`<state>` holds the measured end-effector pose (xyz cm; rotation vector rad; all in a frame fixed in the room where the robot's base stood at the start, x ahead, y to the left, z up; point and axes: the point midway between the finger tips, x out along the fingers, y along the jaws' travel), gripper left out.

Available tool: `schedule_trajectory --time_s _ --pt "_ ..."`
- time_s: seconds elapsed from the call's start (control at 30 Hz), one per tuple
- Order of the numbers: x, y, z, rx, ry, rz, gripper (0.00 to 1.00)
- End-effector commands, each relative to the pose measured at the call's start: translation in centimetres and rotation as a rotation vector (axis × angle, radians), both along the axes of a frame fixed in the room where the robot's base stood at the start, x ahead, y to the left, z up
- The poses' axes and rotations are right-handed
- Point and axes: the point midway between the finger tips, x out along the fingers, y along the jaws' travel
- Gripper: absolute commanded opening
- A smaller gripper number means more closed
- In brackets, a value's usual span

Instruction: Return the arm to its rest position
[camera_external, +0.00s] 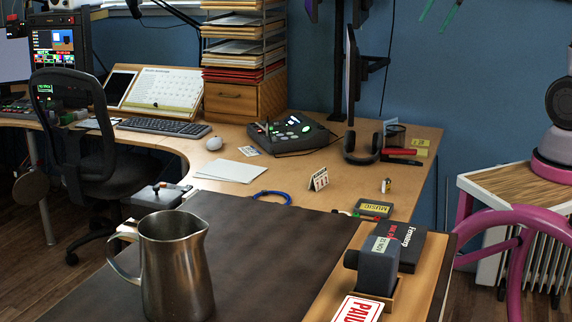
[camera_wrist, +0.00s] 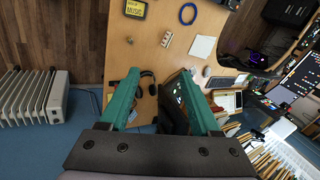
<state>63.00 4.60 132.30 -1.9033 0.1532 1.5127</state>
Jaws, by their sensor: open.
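My gripper (camera_external: 433,24) shows at the top edge of the external view, to the right. Only its two teal fingers are seen there, against the blue wall, and the rest of the hand is cut off by the frame. In the wrist view my gripper (camera_wrist: 160,72) has its fingers spread wide apart with nothing between them touching either one. It is raised above the desk (camera_external: 415,190). Most of my arm is out of view.
Headphones (camera_external: 362,148), a monitor on a pole (camera_external: 352,75) and a control console (camera_external: 290,132) stand on the desk. A metal pitcher (camera_external: 176,265) is in front. A white radiator (camera_wrist: 30,98) is left in the wrist view. Space around the fingers looks clear.

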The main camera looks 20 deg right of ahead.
Motion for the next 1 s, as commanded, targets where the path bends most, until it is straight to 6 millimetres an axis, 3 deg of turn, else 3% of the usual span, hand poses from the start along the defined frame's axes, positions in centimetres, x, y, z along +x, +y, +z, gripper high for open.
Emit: schedule_trajectory --time_s 0.03,0.2,0.43,0.6,1.0 --pt "-1.9 -1.8 0.9 -0.007 -0.042 0.008 0.64" --pt "-7.9 -6.2 2.0 -0.076 -0.173 0.063 0.64" --pt "-14.2 -9.6 1.1 -0.193 -0.300 0.116 0.64" --pt "-16.0 -10.3 0.5 -0.238 -0.335 0.133 0.64" --pt "-16.1 -10.4 0.4 -0.243 -0.339 0.136 0.64"
